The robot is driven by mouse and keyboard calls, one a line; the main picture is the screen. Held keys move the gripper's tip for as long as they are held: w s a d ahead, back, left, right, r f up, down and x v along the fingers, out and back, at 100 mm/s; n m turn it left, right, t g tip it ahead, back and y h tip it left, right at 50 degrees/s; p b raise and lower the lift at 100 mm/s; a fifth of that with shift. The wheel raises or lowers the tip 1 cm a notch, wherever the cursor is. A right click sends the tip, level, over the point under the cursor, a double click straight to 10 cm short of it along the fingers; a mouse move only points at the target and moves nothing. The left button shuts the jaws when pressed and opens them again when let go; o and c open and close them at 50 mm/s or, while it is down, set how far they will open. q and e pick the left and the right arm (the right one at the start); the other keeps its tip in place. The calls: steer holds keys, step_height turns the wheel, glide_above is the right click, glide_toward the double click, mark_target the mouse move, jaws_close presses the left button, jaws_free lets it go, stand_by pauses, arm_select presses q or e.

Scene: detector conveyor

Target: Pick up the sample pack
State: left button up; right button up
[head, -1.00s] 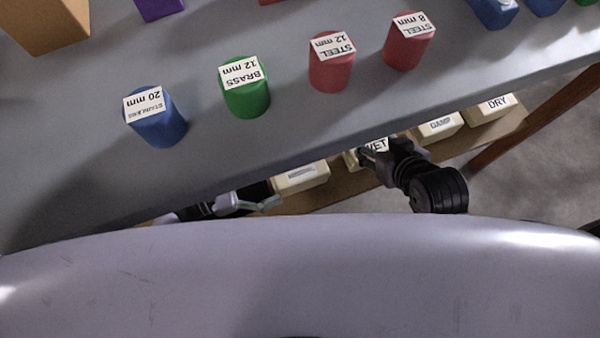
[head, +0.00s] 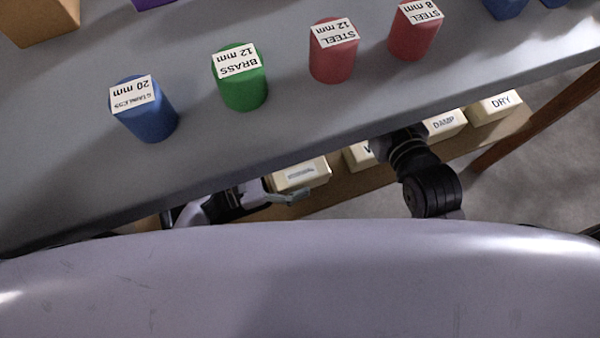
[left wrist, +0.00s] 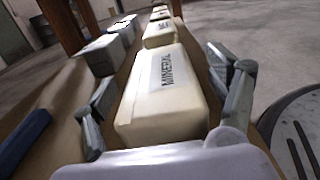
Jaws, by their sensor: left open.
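A cream block-shaped pack labelled MINERAL (left wrist: 165,95) lies on the brown lower shelf in the left wrist view. It also shows in the head view (head: 300,174), partly under the table edge. My left gripper (left wrist: 165,75) is open, one finger along each side of this pack's near part. In the head view the left gripper (head: 287,197) is just below the pack. More cream packs stand in a row to the right: one mostly hidden (head: 358,155), one labelled DAMP (head: 444,124) and one labelled DRY (head: 496,107). My right arm reaches under the table edge, its fingers hidden.
The grey tabletop (head: 200,170) overhangs the brown shelf (head: 330,195). On it stand a blue (head: 155,122), a green (head: 243,92) and two red cylinders (head: 333,62) with labels. Grey boxes (left wrist: 102,55) stand left of the packs in the wrist view. A wooden leg (head: 530,125) is at right.

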arm_select(q)
steer(key=shift+w+d, duration=0.1)
steer(key=shift+d, duration=0.25)
steer(key=c, duration=1.4)
steer(key=shift+r, duration=0.1)
steer(key=shift+c, duration=0.4)
